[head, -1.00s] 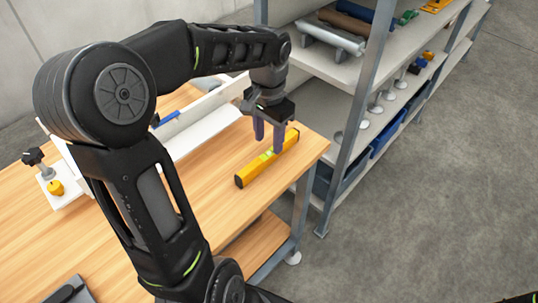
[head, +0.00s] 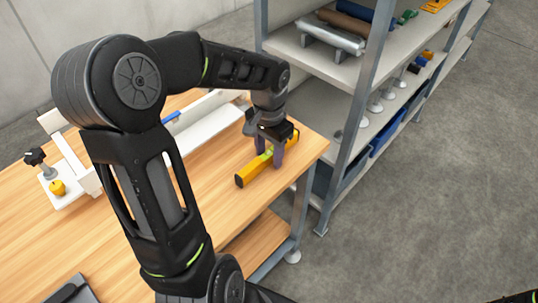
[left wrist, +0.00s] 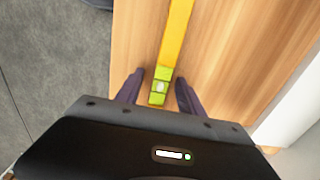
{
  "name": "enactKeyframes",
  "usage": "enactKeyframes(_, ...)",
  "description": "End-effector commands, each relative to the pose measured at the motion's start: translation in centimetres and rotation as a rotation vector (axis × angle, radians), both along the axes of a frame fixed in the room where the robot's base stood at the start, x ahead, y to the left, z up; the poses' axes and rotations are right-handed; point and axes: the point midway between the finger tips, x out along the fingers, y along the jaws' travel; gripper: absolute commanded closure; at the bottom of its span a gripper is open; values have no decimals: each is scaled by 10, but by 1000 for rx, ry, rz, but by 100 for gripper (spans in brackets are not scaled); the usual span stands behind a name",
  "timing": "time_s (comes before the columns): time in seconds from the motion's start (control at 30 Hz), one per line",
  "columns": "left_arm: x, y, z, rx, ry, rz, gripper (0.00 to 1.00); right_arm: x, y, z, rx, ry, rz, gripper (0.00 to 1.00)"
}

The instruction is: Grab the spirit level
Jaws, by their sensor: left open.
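The spirit level (head: 251,172) is a yellow bar with black ends and a bright green vial section. It lies on the wooden workbench near its right edge. My left gripper (head: 270,163) is open, pointing down over the level's middle. In the left wrist view the level (left wrist: 176,38) runs up from between the fingers of the left gripper (left wrist: 160,92), with the green vial between them and a gap on each side. My right gripper is not in view.
The workbench (head: 215,190) has a white fixture (head: 205,128) with a blue part behind the level. A small yellow knob (head: 57,187) sits at the left. A metal shelf rack (head: 348,135) with tubes and blue bins stands close to the bench's right end.

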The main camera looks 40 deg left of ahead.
Motion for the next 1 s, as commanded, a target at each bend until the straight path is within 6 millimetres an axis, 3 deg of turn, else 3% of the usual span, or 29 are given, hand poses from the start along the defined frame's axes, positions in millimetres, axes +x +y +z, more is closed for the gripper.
enactKeyframes(0.37,0,0,0,0,0,0,55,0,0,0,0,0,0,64)
enactKeyframes(0.9,0,0,0,0,0,0,98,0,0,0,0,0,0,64)
enactKeyframes(1.0,0,0,0,0,0,0,100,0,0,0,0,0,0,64)
